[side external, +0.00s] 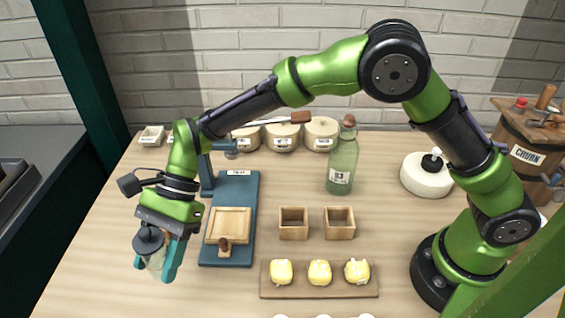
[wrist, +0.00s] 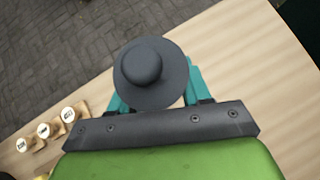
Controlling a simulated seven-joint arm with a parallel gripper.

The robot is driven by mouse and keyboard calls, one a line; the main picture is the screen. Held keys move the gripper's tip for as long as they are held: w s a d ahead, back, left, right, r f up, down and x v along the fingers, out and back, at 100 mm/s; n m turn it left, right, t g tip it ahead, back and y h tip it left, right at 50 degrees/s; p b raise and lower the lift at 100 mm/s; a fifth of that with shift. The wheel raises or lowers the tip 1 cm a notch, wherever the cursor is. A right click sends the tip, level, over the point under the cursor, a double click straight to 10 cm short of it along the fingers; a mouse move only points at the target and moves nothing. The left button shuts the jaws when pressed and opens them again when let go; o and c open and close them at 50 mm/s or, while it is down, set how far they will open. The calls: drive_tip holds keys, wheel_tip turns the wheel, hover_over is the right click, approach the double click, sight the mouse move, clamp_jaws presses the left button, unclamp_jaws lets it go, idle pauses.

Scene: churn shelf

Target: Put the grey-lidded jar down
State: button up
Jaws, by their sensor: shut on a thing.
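The grey-lidded jar (side external: 155,262) is a clear jar with a dark grey knobbed lid. It is at the left front of the table in the side view, upright or nearly so. My gripper (side external: 154,270) is shut on it, with teal fingers on either side of its body. In the wrist view the round lid (wrist: 143,65) hides most of the jar, and the teal fingers (wrist: 155,92) show beside it. I cannot tell whether the jar's base touches the wooden table (side external: 110,285).
A blue press stand (side external: 243,190) with a wooden tray stands right of my gripper. Beyond are two wooden boxes (side external: 293,223), a board with butter pieces (side external: 270,291), a green bottle (side external: 342,165) and lidded crocks (side external: 283,137). The table's left edge is close to the jar.

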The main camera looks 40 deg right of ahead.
wheel_tip(320, 180, down, 10)
drive_tip(key=shift+r, duration=0.2)
idle(0.3)
drive_tip(key=o, duration=1.1)
drive_tip(key=shift+f, duration=0.15)
drive_tip(key=shift+o, duration=0.2)
